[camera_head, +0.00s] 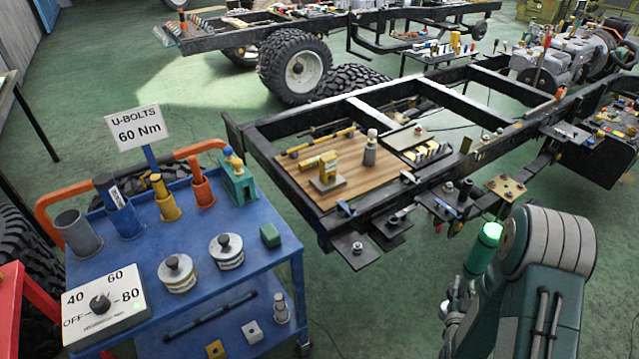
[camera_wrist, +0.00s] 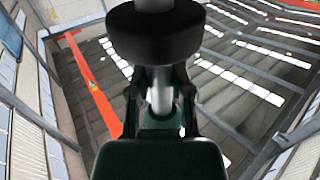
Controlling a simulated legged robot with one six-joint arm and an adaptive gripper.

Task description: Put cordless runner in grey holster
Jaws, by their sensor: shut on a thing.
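The grey holster (camera_head: 78,234) is an open tube, tilted, at the left back corner of the blue cart. It looks empty. In the wrist view my gripper (camera_wrist: 160,105) is shut around the pale grey shaft of a tool with a wide black round part, which I take as the cordless runner (camera_wrist: 155,35). Its far end is cut off by the top edge. In the head view my arm is at the lower right, well right of the cart and the holster. Its fingertips and the held tool cannot be made out clearly there.
Blue (camera_head: 124,220), yellow (camera_head: 167,206) and orange (camera_head: 202,190) holsters stand beside the grey one. A dial box (camera_head: 105,305) and round canisters (camera_head: 177,275) are on the cart (camera_head: 215,312). An orange handle (camera_head: 62,190) rises behind the grey holster. The chassis frame (camera_head: 330,228) lies beyond.

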